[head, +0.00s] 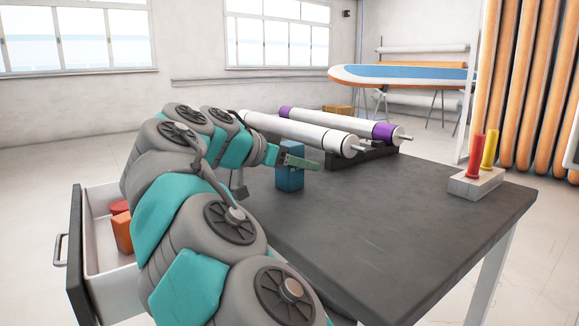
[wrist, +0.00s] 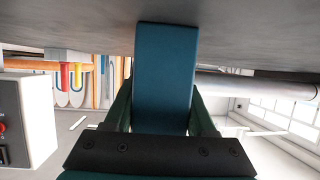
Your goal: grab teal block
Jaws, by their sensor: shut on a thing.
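The teal block (head: 290,178) stands upright on the dark grey table (head: 400,225), near the table's left side. My gripper (head: 298,163) reaches it from the left at about its upper part. In the wrist view the block (wrist: 165,75) fills the middle, and my gripper's fingers (wrist: 163,110) lie on both sides of it, shut on it. In that view the picture is upside down and the block's base meets the tabletop. Part of the block's upper face is hidden by the gripper in the head view.
Two white rollers (head: 300,131), one with purple ends, lie on a dark stand behind the block. A pale holder (head: 476,184) with a red and a yellow peg stands at the right. An open drawer (head: 105,250) holds orange and red things. The table's front is clear.

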